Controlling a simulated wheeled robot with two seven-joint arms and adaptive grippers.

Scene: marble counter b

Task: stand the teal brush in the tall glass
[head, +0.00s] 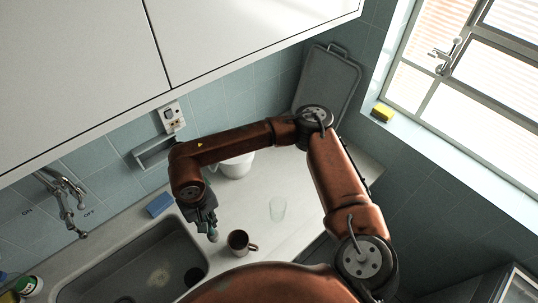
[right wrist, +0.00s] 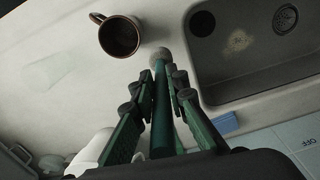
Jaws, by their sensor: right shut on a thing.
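The teal brush (right wrist: 160,110) is between the fingers of my right gripper (right wrist: 160,78), which is shut on it. Its shaft points away from the wrist and ends in a pale round tip. In the head view my right gripper (head: 207,222) hangs at the sink's right edge, with the brush tip (head: 213,237) just showing below it. The tall glass (head: 278,208) is clear and stands on the counter, to the right of the gripper and apart from it. In the right wrist view the glass (right wrist: 50,75) is a faint shape at the left. My left gripper is not in view.
A dark brown mug (head: 238,241) stands close to the brush tip. The sink (head: 140,268) lies to the left, with a blue sponge (head: 160,204) behind it. A white vessel (head: 237,166) and a grey board (head: 328,85) are at the back. Counter around the glass is clear.

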